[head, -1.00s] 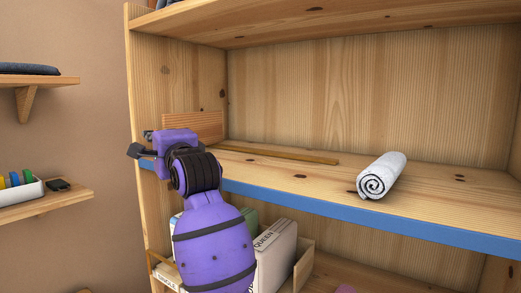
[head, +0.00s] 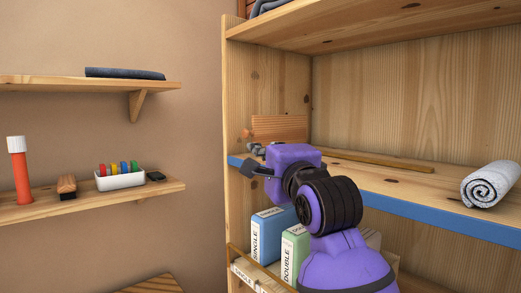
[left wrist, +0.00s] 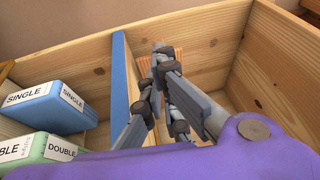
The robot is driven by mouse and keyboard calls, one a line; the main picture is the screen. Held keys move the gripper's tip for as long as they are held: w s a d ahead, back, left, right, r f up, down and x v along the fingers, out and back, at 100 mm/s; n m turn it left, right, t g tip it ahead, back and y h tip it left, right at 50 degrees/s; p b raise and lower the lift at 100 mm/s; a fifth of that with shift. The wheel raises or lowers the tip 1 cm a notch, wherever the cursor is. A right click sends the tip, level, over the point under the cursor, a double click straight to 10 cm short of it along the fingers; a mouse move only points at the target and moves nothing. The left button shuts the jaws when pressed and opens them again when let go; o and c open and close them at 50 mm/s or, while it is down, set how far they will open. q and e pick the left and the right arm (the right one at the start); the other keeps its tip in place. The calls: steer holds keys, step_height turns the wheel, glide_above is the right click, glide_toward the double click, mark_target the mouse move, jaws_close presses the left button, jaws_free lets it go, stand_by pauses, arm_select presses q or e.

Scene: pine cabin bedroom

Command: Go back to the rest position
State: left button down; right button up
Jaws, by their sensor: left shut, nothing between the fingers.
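My left gripper (head: 257,161) is purple with dark fingers. In the head view it is in front of the left end of the blue-edged shelf (head: 430,215), pointing left. Its fingers are shut with nothing between them. In the left wrist view the closed fingers (left wrist: 162,58) overlap a reddish wooden piece behind them; whether they touch it I cannot tell. My left arm rises from the bottom in front of the lower boxes and hides part of them. My right gripper is in neither view.
The shelf holds a reddish wooden piece (head: 280,128), a thin wooden strip (head: 385,160) and a rolled white towel (head: 490,185). Below stand a blue box (head: 270,235) and a green box (head: 296,250). Small wall shelves (head: 110,195) are left; open space lies between.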

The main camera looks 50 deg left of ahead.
arm_select(q)
steer(key=shift+s+d, duration=0.35)
steer(key=shift+d, duration=0.2)
